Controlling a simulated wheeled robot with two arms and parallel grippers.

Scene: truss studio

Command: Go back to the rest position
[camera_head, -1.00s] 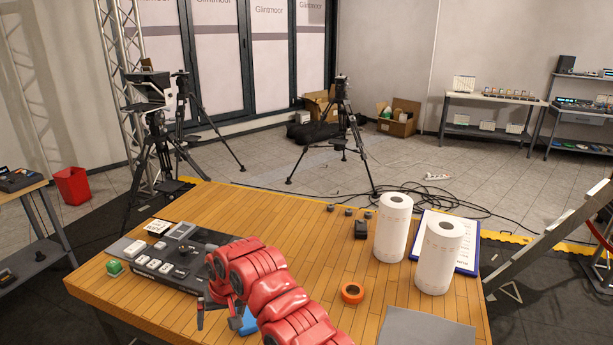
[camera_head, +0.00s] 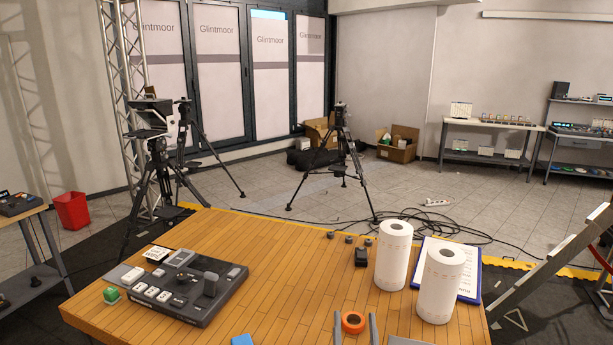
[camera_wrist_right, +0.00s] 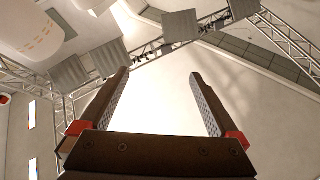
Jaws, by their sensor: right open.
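My right gripper (camera_head: 355,326) shows only as two grey fingertips at the bottom edge of the head view. They stand apart and point up, with nothing between them. In the head view they frame the orange tape ring (camera_head: 352,321), which lies on the table behind them. In the right wrist view the gripper (camera_wrist_right: 159,76) is open and empty, its fingers pointing toward the ceiling and truss. My left gripper is not in view.
A blue item (camera_head: 242,340) shows at the front edge. The table's middle is clear.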

